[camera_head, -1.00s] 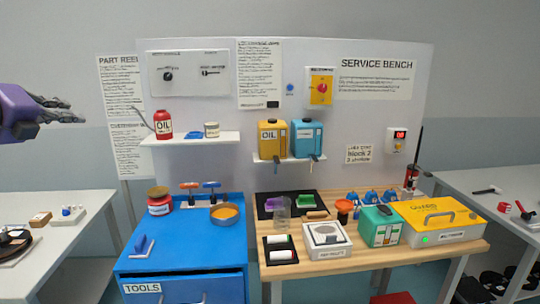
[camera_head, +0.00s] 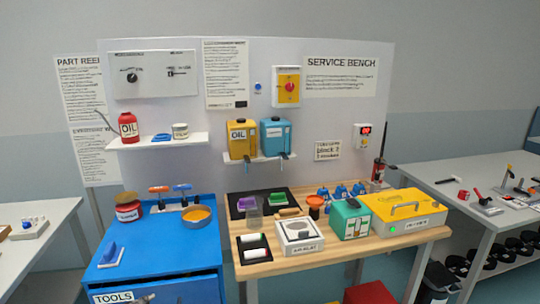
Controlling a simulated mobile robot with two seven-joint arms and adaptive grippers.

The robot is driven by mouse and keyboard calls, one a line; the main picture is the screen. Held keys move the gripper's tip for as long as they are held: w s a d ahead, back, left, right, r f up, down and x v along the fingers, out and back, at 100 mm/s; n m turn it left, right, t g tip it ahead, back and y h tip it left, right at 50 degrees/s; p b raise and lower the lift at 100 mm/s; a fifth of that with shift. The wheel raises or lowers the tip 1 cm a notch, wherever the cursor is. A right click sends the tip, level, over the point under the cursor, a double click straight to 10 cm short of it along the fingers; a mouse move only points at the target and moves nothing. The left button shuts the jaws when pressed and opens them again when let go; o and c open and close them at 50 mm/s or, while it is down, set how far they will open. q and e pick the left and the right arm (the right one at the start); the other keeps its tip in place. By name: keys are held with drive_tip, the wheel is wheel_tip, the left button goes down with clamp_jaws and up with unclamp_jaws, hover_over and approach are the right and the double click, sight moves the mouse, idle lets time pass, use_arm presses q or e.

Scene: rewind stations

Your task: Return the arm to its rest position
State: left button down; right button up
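The purple arm is out of the picture. A small grey piece at the bottom edge, in front of the blue tool cabinet, looks like the tip of my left gripper (camera_head: 147,298). It is too small and cut off to show whether it is open or shut, or holds anything. My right arm and gripper are not in view.
The blue tool cabinet (camera_head: 158,250) stands beside the wooden service bench (camera_head: 365,248), which carries a yellow case (camera_head: 402,207), a green box (camera_head: 350,217) and a white device (camera_head: 299,236). Side tables stand left (camera_head: 50,215) and right (camera_head: 470,185). A red box (camera_head: 370,293) is below.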

use_arm(q)
drive_tip(key=s+d+f+n+g, duration=0.1)
drive_tip(key=s+d+f+n, duration=0.3)
drive_tip(key=s+f, duration=0.3)
drive_tip(key=s+d+f+n+g+y, duration=0.1)
drive_tip(key=s+d+f+n, duration=0.4)
drive_tip(key=s, duration=0.9)
drive_tip(key=s+d+f+n+g+y, duration=0.1)
drive_tip(key=s+d+f+n, duration=0.4)
drive_tip(key=s+f, duration=0.5)
drive_tip(key=shift+s+d+f+g, duration=0.15)
drive_tip(key=shift+s+d+g, duration=0.25)
drive_tip(key=shift+g, duration=0.2)
